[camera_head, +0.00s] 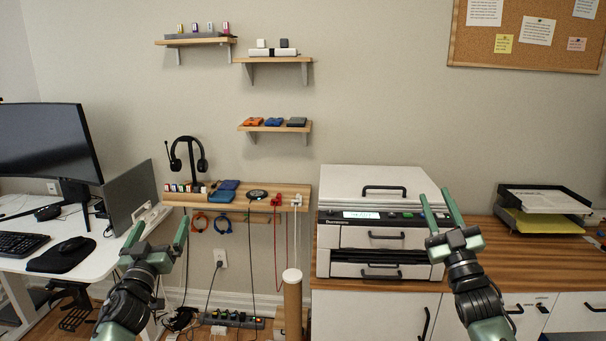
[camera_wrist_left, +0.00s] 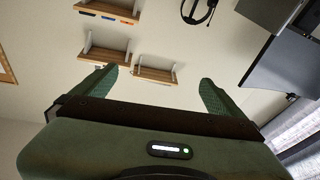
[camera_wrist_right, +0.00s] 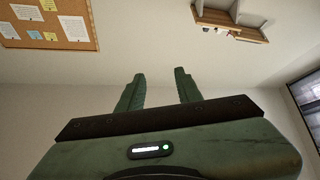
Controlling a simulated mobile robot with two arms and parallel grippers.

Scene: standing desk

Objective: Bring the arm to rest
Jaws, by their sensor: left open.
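My left gripper (camera_head: 158,236) is at the lower left of the head view, raised in front of the desk and the wall shelf. Its fingers are spread wide and nothing is between them; the left wrist view (camera_wrist_left: 157,88) shows the same wide, empty gap. My right gripper (camera_head: 441,212) is at the lower right, in front of the printer's right side. Its two fingers point up and stand apart, and the right wrist view (camera_wrist_right: 158,88) shows a narrower empty gap between them. Neither gripper touches anything that I can see.
A printer (camera_head: 370,215) stands on the wooden cabinet top (camera_head: 520,262). A paper tray (camera_head: 540,212) is at the right. A wall shelf (camera_head: 296,188) holds a headset (camera_head: 187,160) and small items. A white desk (camera_head: 100,250) with a monitor (camera_head: 48,143) is at the left.

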